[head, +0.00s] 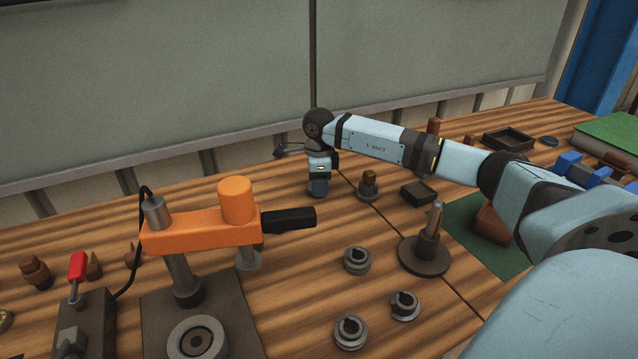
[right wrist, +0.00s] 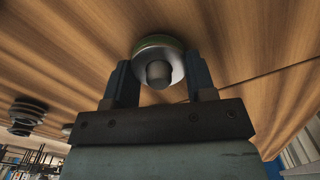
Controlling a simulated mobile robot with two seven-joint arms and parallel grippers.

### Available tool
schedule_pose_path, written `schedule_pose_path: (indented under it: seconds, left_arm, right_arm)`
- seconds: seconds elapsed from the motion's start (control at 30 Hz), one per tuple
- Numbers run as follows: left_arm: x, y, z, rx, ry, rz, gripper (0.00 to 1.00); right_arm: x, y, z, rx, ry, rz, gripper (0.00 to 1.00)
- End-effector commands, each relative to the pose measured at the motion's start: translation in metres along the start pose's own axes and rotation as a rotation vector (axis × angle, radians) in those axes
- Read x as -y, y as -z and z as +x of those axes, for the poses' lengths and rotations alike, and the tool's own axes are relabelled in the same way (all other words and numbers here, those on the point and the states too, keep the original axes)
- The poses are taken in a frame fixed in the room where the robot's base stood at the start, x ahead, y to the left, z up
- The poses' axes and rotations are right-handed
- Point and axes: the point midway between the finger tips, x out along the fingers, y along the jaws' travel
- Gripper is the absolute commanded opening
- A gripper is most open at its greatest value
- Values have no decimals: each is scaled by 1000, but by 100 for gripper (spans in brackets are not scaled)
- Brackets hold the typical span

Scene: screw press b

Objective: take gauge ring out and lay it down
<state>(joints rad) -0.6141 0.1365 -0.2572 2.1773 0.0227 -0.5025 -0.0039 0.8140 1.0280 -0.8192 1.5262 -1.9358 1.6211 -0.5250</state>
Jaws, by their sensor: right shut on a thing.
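My right gripper (head: 318,190) is over the back middle of the table, pointing down, with its fingers low near the wood. In the right wrist view its two fingers (right wrist: 162,80) are shut on a round metal piece with a green band and a central stub, which I take to be the gauge ring (right wrist: 150,44). In the head view that piece is mostly hidden by the gripper, and I cannot tell whether it touches the table. The orange press (head: 200,232) stands at the left on a dark base. My left gripper is not in view.
Several notched metal collars, one of them here (head: 357,260), lie front centre. A round stand with a peg (head: 425,254) is right of them. A small post (head: 368,187) and a small dark tray (head: 420,192) stand right of the gripper.

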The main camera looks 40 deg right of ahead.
Motion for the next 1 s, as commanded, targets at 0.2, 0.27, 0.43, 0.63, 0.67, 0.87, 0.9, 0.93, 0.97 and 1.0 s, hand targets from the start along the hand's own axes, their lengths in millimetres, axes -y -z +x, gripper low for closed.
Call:
schedule_pose_path:
  seconds: [0.2, 0.27, 0.43, 0.63, 0.67, 0.87, 0.9, 0.93, 0.97, 1.0]
  left_arm:
    - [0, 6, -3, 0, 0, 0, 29]
    - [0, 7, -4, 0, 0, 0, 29]
    - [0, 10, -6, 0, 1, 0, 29]
    - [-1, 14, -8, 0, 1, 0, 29]
    - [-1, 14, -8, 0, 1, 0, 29]
    - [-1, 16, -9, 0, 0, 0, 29]
    - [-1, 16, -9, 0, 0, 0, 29]
    - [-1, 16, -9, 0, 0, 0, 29]
    - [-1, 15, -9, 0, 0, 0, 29]
    - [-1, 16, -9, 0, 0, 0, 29]
  right_arm:
    - [0, 0, -9, 1, 1, 0, 22]
    - [0, 0, -11, 1, 1, 0, 22]
    - [0, 0, -16, 0, 1, 0, 22]
    - [0, 0, -22, 0, 1, 0, 22]
    - [0, 0, -22, 0, 1, 0, 22]
    - [0, 0, -24, 0, 0, 0, 22]
    - [0, 0, -24, 0, 0, 0, 22]
    - [0, 0, -24, 0, 0, 0, 22]
    - [0, 0, -24, 0, 0, 0, 22]
    - [0, 0, -24, 0, 0, 0, 22]
